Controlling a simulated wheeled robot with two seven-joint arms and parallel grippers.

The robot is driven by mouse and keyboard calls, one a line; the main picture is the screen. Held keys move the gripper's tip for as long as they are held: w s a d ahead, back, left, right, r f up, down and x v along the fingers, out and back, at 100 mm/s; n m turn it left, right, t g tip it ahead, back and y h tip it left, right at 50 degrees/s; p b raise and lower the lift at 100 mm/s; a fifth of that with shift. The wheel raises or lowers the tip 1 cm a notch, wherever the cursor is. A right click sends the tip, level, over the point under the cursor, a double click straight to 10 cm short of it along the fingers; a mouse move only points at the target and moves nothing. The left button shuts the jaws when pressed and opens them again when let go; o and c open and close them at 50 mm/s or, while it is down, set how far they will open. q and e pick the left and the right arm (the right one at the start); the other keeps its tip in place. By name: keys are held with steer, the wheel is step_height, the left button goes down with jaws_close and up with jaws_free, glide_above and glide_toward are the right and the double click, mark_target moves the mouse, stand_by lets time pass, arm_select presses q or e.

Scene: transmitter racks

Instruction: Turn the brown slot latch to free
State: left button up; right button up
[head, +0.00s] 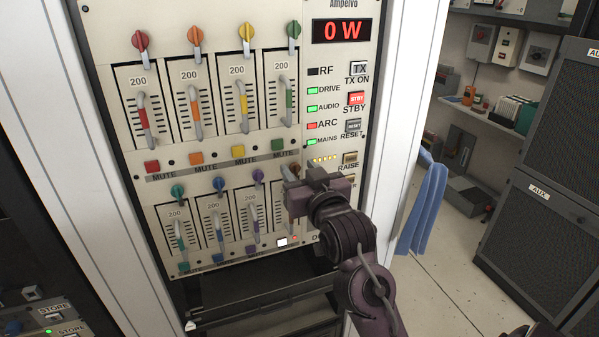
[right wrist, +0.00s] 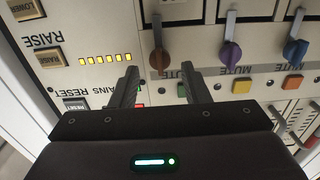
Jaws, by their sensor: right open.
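The brown slot latch (right wrist: 159,58) is at the top of the lower row's last slot, beside the purple latch (right wrist: 231,54). The right wrist view is upside down, and there the latch's grey stem runs up the picture from its brown end. My right gripper (right wrist: 158,88) is open and empty, its two fingers on either side of the latch's line. The brown end shows just beyond the fingertips; I cannot tell if they touch it. In the head view my right gripper (head: 303,182) covers much of that slot. My left gripper is not in view.
The rack panel (head: 210,160) carries several other coloured latches, sliders and mute buttons close by. The RAISE button (head: 350,159) and yellow lights are right of the slot. A white door frame (head: 400,100) and blue cloth (head: 424,205) are further right.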

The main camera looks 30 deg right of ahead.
steer(key=shift+w, duration=0.4)
steer(key=shift+c, duration=0.3)
steer(key=shift+d, duration=0.1)
steer(key=shift+c, duration=1.2)
jaws_close()
